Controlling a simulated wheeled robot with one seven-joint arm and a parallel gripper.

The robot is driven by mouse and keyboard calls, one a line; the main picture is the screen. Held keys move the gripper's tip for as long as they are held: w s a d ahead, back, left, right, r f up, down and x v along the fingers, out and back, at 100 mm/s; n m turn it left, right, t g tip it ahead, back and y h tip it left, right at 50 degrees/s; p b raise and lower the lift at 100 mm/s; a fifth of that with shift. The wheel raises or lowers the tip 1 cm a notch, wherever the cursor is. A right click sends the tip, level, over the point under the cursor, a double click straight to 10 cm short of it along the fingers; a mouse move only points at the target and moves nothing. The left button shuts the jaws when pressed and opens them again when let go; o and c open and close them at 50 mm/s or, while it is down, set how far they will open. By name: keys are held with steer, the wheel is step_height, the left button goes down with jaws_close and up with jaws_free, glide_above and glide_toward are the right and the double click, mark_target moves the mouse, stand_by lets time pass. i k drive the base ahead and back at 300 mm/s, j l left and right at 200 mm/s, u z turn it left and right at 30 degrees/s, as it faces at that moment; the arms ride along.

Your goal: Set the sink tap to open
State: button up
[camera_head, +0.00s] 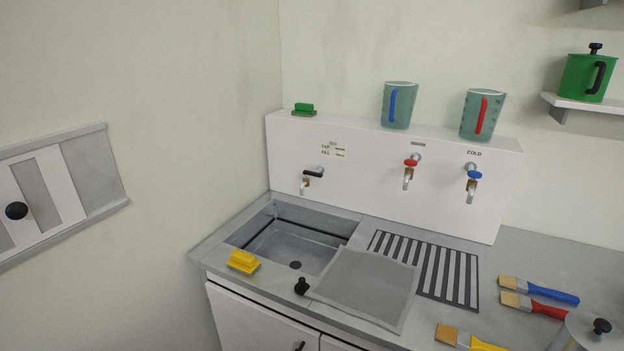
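A tap with a black lever (313,173) is on the white back panel, above the sink basin (290,250). Its lever lies roughly sideways and its metal spout points down; I see no water running. To its right are a tap with a red handle (411,163) and a tap with a blue handle (474,175) marked COLD, both over the counter behind the striped drainer. The small label beside the black-lever tap is hard to read. My gripper is not in view.
A grey panel (365,285) with a black knob partly overlaps the sink's right side. A yellow sponge-like block (243,261) sits on the front rim. Two jugs (399,110) and a green block (304,109) stand on the ledge. Brushes (538,290) lie at right.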

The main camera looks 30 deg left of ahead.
mark_target(306, 174)
steer(key=i+j+u, duration=0.1)
steer(key=i+u, duration=0.35)
steer(key=u, duration=0.25)
